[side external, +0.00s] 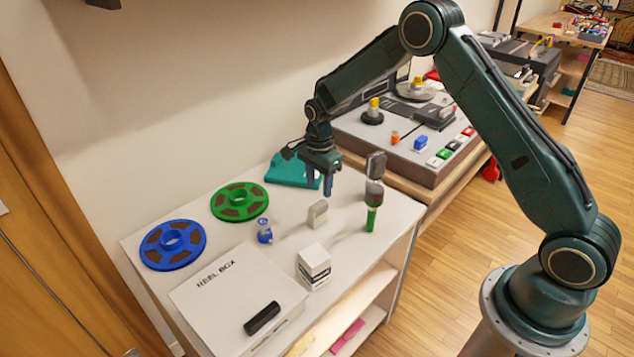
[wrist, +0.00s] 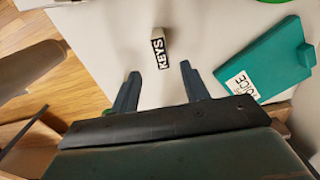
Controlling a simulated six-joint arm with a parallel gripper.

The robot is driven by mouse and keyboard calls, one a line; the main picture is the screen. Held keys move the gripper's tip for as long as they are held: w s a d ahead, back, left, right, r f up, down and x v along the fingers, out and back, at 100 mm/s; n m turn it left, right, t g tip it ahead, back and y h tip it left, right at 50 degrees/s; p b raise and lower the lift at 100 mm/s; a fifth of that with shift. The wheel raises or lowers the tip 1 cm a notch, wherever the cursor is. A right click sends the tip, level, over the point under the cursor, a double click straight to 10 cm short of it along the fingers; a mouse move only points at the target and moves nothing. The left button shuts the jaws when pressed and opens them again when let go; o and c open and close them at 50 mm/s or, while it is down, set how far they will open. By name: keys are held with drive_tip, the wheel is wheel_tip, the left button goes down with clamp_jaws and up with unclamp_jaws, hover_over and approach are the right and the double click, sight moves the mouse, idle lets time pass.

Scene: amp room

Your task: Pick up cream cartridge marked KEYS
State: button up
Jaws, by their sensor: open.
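The cream cartridge (side external: 317,213) is a small block on the white tabletop, in the middle of the side view. In the wrist view the cartridge (wrist: 158,35) shows a black label reading KEYS. My gripper (side external: 320,190) is open and empty, pointing down above the table, a little behind the cartridge in the side view. In the wrist view the cartridge lies beyond the fingertips of my gripper (wrist: 160,72), roughly centred between them and apart from both.
A teal cartridge (side external: 284,172) lies behind; its label (wrist: 241,86) ends in "OICE". A microphone with a green handle (side external: 371,218) stands to the right. A white box (side external: 314,268), blue figure (side external: 265,232), green reel (side external: 240,202), blue reel (side external: 173,245) and REEL BOX (side external: 225,295) surround the cartridge.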

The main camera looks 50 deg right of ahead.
sight(318, 213)
drive_tip(key=shift+f, duration=3)
drive_tip(key=shift+w+f, duration=0.1)
drive_tip(key=shift+f, duration=2.5)
clamp_jaws()
